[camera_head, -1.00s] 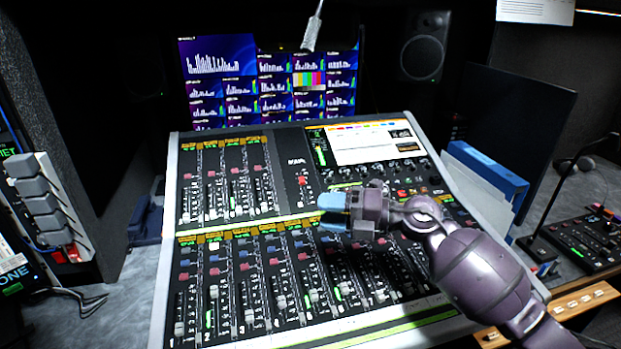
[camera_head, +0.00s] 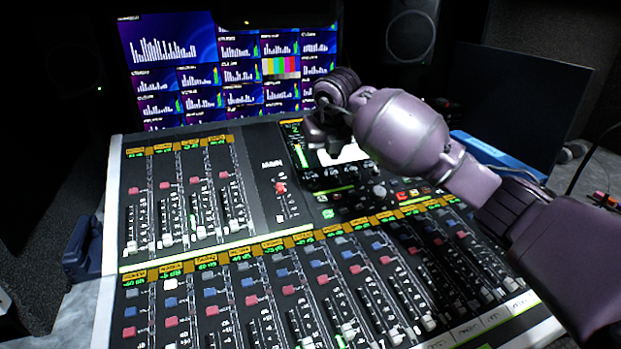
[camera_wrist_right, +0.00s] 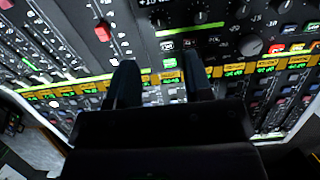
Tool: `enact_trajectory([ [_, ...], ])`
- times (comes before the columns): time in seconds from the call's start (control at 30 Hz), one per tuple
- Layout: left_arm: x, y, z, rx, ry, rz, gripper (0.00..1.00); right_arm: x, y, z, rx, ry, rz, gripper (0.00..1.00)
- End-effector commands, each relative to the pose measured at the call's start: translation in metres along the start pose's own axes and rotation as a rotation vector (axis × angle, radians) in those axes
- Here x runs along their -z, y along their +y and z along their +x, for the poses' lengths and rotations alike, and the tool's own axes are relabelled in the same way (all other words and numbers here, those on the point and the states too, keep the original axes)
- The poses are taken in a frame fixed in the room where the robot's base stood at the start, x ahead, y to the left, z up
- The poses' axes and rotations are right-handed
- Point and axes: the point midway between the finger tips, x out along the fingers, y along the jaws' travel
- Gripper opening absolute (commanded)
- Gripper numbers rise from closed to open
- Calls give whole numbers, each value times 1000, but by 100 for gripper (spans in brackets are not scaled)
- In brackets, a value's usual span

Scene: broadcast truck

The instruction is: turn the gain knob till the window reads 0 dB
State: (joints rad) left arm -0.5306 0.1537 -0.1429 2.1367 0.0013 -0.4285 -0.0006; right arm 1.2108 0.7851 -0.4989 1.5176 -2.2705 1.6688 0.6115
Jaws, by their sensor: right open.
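The mixing console (camera_head: 262,238) fills the middle of the head view. I cannot tell which knob is the gain knob. Small windows with green readouts (camera_head: 207,265) run in a row across the console; I cannot read them surely. My right gripper (camera_head: 324,146) is above the upper right panel, partly covering its bright screen (camera_head: 350,153). In the right wrist view its two fingers (camera_wrist_right: 160,78) are apart with nothing between them. My left gripper is out of view.
Rows of faders and coloured buttons cover the console. Monitors (camera_head: 235,70) stand behind it, with a speaker (camera_head: 411,37) at the back right. A blue binder (camera_head: 498,155) lies right of the console, partly behind my arm. A dark monitor (camera_head: 515,100) stands beyond it.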

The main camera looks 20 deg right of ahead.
Motion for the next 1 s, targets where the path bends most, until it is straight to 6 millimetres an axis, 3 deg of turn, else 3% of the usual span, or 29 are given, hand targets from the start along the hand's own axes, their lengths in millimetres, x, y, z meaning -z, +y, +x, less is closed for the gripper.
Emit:
enact_trajectory([
  [0.23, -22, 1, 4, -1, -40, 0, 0, 4, 1, 49, -4, 11, 0, 46],
  [0.5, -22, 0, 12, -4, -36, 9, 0, 3, 1, 88, -5, 8, -1, 46],
  [0.7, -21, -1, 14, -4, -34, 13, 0, 2, 1, 98, -4, 4, 0, 46],
  [1.0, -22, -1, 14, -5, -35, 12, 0, 1, 1, 98, -4, 1, -1, 46],
])
